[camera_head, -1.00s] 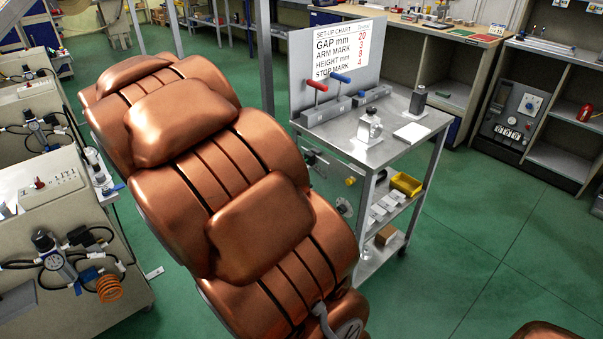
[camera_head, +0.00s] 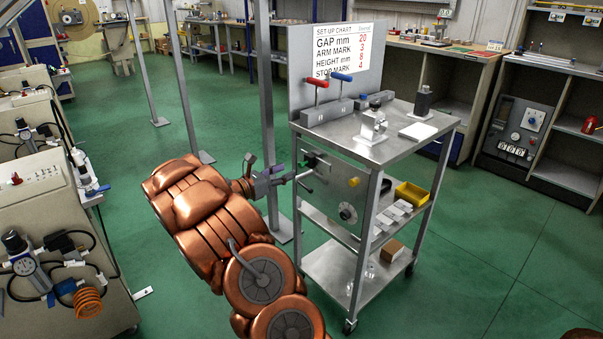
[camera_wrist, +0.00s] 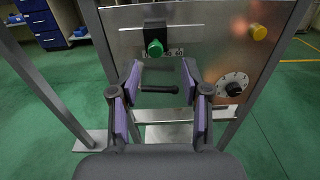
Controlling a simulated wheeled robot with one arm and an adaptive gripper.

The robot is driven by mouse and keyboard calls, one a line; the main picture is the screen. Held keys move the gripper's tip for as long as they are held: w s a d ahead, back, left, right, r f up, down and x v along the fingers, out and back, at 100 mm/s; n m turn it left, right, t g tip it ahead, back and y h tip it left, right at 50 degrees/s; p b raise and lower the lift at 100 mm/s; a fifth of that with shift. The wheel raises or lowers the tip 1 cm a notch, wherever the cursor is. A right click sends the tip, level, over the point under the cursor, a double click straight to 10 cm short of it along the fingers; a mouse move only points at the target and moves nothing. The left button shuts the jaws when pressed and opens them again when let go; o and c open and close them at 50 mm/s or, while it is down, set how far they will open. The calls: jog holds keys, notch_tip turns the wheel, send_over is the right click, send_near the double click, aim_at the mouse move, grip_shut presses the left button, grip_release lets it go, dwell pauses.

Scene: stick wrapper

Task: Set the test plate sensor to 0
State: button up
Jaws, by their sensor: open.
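The steel side panel (camera_head: 330,178) of the cart faces my gripper (camera_head: 284,174). A yellow knob (camera_wrist: 258,32) is at the upper right. Which of these is the test plate sensor is not shown.
The cart top (camera_head: 350,132) holds red and blue levers and a metal fixture. A set-up chart (camera_head: 341,50) stands behind them. A yellow bin (camera_head: 411,194) is on the shelf. A steel post (camera_head: 268,110) stands close to my gripper. Green floor is open to the right.

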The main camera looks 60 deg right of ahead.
aim_at(299, 166)
jog(key=x, duration=0.5)
jog(key=b+x, duration=0.1)
jog(key=x, duration=0.2)
jog(key=shift+w+d+f, duration=0.15)
jog(key=shift+w+f, duration=0.1)
jog(key=shift+w, duration=0.1)
grip_shut()
dwell(0.4)
